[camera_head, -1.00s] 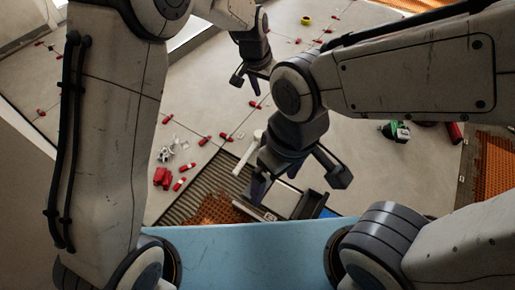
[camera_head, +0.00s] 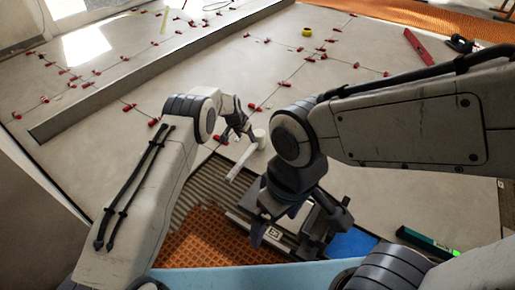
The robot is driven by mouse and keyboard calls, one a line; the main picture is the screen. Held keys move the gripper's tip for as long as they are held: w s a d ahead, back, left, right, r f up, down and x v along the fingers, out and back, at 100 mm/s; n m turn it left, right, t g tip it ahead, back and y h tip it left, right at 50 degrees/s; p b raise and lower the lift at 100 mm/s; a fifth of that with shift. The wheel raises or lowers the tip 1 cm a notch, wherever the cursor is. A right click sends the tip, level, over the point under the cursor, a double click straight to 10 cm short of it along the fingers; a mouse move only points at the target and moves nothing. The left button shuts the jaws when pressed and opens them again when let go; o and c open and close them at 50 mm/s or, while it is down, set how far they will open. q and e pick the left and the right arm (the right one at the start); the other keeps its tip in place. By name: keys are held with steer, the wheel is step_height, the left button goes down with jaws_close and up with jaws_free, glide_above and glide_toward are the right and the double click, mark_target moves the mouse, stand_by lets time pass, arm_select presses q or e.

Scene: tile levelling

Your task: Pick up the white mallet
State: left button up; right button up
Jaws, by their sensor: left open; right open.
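The white mallet (camera_head: 241,164) lies at the edge of the ribbed grey strip. Its pale head is at the upper end and its handle slants down to the left. My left gripper (camera_head: 238,136) is open, close beside the mallet's head on its upper left side. I cannot tell whether it touches the mallet. My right gripper (camera_head: 299,224) is open and empty, pointing down over a grey boxy tool to the lower right of the mallet. Its wrist hides part of that tool.
Red levelling clips (camera_head: 284,84) dot the pale tiled floor (camera_head: 370,60). An orange mat (camera_head: 205,240) lies in front, behind a light blue surface (camera_head: 240,279). A green level (camera_head: 425,242) lies at right, a red one (camera_head: 417,47) farther back, and a yellow roll (camera_head: 307,32) beyond.

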arm_select(q)
steer(key=b, duration=0.3)
glide_above(252, 147)
steer(key=s+a, duration=0.1)
steer(key=a, duration=0.1)
steer(key=f, duration=0.4)
steer(key=shift+s+d+f, duration=0.2)
steer(key=shift+d+f, duration=0.05)
steer(key=shift+f, duration=0.05)
steer(key=b+x, duration=0.4)
steer(key=b, duration=0.1)
steer(key=shift+s+f, duration=0.25)
steer(key=shift+s, duration=0.15)
steer(key=shift+w+d+f+b, duration=0.25)
steer(key=shift+f+b, duration=0.15)
steer(key=shift+b, duration=0.35)
steer(key=shift+r, duration=0.1)
steer(key=shift+c, duration=0.3)
jaws_close()
